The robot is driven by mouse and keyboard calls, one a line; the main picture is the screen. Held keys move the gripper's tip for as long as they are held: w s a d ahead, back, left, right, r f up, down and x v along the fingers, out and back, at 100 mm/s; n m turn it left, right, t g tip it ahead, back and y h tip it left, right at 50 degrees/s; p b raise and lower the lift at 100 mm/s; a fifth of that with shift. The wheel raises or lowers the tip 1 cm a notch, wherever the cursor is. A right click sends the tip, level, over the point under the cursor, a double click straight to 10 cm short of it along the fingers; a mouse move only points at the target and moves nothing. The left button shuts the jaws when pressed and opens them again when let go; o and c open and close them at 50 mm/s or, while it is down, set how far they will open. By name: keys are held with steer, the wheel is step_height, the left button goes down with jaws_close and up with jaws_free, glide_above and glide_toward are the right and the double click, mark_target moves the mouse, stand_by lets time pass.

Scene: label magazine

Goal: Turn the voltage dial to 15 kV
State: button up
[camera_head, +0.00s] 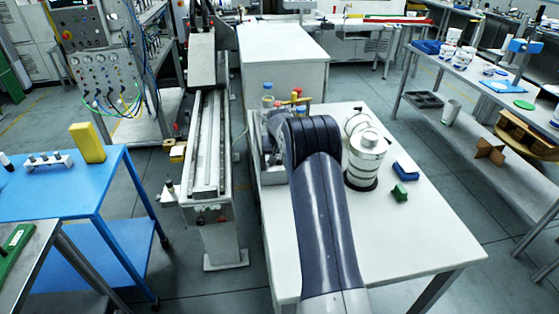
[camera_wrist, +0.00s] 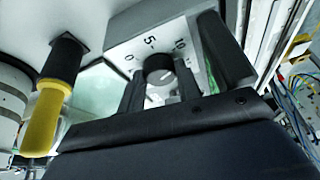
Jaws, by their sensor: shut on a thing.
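The voltage dial (camera_wrist: 159,69) is a dark round knob on a light panel (camera_wrist: 135,20) in the wrist view. The marks 0, 5 and 10 show around it; a 15 mark is not visible. A short light line shows on the knob's lower right face, but its exact reading is unclear. My gripper (camera_wrist: 160,90) has dark fingers on either side of the knob and is shut on it. In the head view, my arm hides the gripper and the dial; only part of a grey unit shows beside the arm.
A yellow-handled lever with a black collar (camera_wrist: 45,115) is close to the gripper's left. On the white table (camera_head: 420,245) stand a silvery cylinder (camera_head: 365,160), a blue block (camera_head: 405,170) and a green piece (camera_head: 399,193). The table's front right is clear. A long rail machine (camera_head: 208,150) stands left.

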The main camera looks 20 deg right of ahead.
steer(key=m+h+b, duration=0.1)
steer(key=m, duration=0.1)
steer(key=m+g+h+b, duration=0.1)
steer(key=m, duration=0.2)
steer(key=shift+w+a+f+m+b, duration=0.1)
steer(key=shift+w+a+m+b, duration=0.1)
steer(key=shift+m+b, duration=0.1)
steer(key=m, duration=0.2)
steer(key=m+g, duration=0.1)
steer(key=m, duration=0.1)
steer(key=shift+w+m+g+h, duration=0.1)
steer(key=shift+m+g+h, duration=0.2)
steer(key=shift+h, duration=0.1)
steer(key=o, duration=1)
steer(key=shift+c, duration=0.2)
